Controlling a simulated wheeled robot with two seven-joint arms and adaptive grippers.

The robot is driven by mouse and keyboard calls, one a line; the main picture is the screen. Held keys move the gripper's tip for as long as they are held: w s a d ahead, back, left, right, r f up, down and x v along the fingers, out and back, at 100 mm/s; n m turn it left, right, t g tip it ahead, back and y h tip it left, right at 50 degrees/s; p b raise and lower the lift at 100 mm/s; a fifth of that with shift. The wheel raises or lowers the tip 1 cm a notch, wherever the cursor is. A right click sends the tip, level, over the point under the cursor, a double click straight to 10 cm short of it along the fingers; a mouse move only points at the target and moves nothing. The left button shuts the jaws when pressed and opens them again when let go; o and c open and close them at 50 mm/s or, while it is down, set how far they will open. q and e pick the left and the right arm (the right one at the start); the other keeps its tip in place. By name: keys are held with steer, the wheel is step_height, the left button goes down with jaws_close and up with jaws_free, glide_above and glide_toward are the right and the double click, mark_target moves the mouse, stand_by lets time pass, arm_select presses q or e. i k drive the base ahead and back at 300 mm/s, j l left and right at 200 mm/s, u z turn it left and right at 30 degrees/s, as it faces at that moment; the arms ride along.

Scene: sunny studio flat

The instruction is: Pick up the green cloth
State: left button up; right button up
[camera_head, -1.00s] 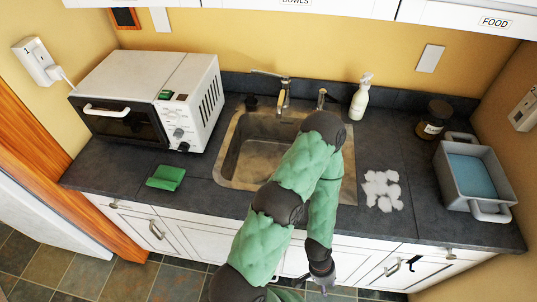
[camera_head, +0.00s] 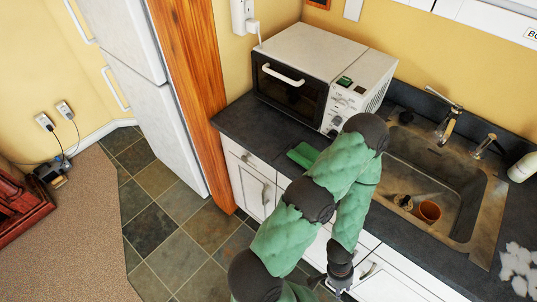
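The green cloth (camera_head: 302,154) lies on the dark counter in front of the microwave oven, near the counter's front edge. Its right side is partly hidden behind my green padded arm. My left gripper (camera_head: 339,286) hangs low in front of the white cabinet doors, below the counter top and apart from the cloth. It is small and partly cut off, so I cannot tell whether its fingers are open or shut. My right gripper is not in view.
The white microwave oven (camera_head: 318,75) stands behind the cloth. The sink (camera_head: 455,187) at the right holds a small orange-brown cup (camera_head: 429,211). White crumpled pieces (camera_head: 519,268) lie at the far right. A fridge (camera_head: 152,110) and wooden panel (camera_head: 190,85) stand left; tiled floor is free.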

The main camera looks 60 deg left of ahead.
mark_target(305, 156)
steer(key=u, duration=1.8)
